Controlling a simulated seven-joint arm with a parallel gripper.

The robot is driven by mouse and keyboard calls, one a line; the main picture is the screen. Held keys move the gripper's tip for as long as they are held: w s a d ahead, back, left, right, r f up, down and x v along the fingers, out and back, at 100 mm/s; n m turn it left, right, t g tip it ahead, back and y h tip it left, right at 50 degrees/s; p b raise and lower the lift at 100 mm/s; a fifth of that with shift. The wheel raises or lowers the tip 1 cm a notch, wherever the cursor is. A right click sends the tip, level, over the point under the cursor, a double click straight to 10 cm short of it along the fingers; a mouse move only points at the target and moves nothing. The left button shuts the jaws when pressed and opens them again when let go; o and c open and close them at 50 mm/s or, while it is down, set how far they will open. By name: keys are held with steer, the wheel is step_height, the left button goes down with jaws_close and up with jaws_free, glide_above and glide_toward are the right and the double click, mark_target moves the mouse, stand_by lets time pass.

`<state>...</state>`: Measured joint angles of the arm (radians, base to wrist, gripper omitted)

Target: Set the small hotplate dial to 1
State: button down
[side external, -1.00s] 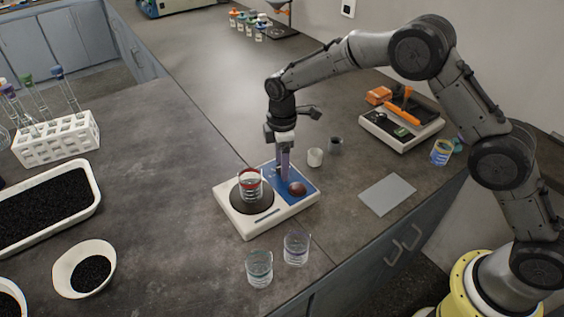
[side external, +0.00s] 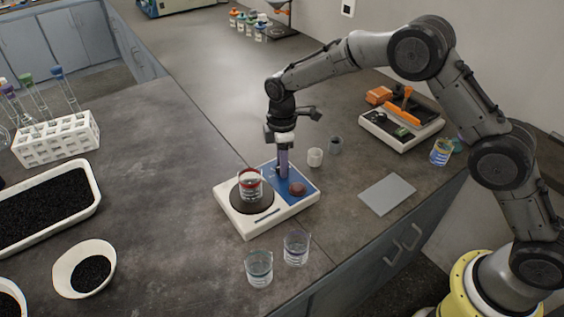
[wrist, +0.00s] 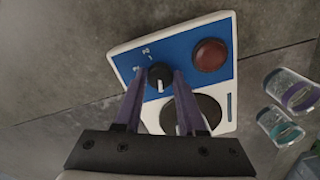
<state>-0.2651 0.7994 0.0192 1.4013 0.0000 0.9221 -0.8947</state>
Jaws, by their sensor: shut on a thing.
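The small hotplate (side external: 239,217) is a white box with a blue panel, a round black plate and a red round button (wrist: 209,55). In the wrist view its small black dial (wrist: 160,73) sits on the blue panel, with a white pointer line facing the bottom of the picture. Small white marks (wrist: 146,50) lie up and left of the dial, too small to read surely. My gripper (wrist: 158,76) points down with its purple fingers on either side of the dial, shut on it. In the side view my gripper (side external: 284,174) hides the dial.
A beaker with a red band (side external: 250,184) stands on the black plate close to my fingers. Two glass beakers (side external: 296,248) stand in front of the hotplate. Small cups (side external: 315,157) stand behind it, and a grey flat pad (side external: 387,194) lies to the right.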

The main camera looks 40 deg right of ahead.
steer(key=m, duration=0.4)
steer(key=shift+r+m, duration=0.1)
steer(key=shift+m, duration=0.2)
steer(key=m, duration=0.4)
steer(key=shift+m, duration=0.4)
stand_by(0.3)
steer(key=c, duration=0.5)
jaws_free()
step_height(320, 180, up, 14)
